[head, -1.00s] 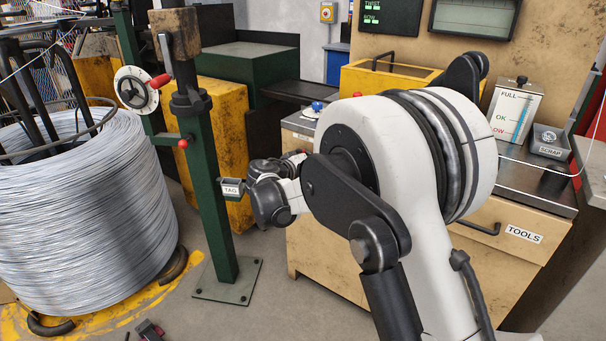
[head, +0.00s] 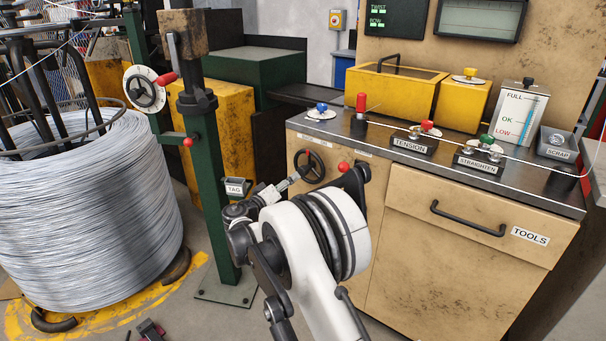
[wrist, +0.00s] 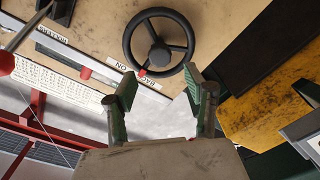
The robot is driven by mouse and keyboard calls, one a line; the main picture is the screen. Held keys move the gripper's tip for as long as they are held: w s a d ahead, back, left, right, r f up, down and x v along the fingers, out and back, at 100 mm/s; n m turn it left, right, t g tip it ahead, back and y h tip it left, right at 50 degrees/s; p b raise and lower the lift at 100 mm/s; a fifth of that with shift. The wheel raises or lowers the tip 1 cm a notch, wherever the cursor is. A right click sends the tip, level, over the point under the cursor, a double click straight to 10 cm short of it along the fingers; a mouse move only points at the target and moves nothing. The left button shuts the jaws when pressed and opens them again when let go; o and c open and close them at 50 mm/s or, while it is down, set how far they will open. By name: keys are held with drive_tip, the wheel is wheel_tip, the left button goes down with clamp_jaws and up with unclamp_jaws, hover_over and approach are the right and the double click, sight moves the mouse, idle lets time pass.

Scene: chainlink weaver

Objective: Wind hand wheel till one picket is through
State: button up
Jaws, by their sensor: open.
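A black spoked hand wheel (head: 310,166) is on the front face of the tan cabinet, left of the drawer, with a small red knob on its rim. In the wrist view the hand wheel (wrist: 160,42) lies ahead between and beyond my fingertips, its red knob (wrist: 141,73) at the lower rim. My gripper (wrist: 162,82) is open and empty, its green fingers apart and short of the wheel. In the head view my gripper (head: 291,182) is just left of the wheel, partly hidden by my arm. I cannot make out a picket.
A large wire coil (head: 85,205) stands left. Wire runs above the cabinet top past the TENSION unit (head: 410,143).

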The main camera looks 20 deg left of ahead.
sight(301, 172)
drive_tip(key=b+x, duration=0.1)
drive_tip(key=x, duration=0.7)
drive_tip(key=shift+w+b, duration=0.35)
clamp_jaws()
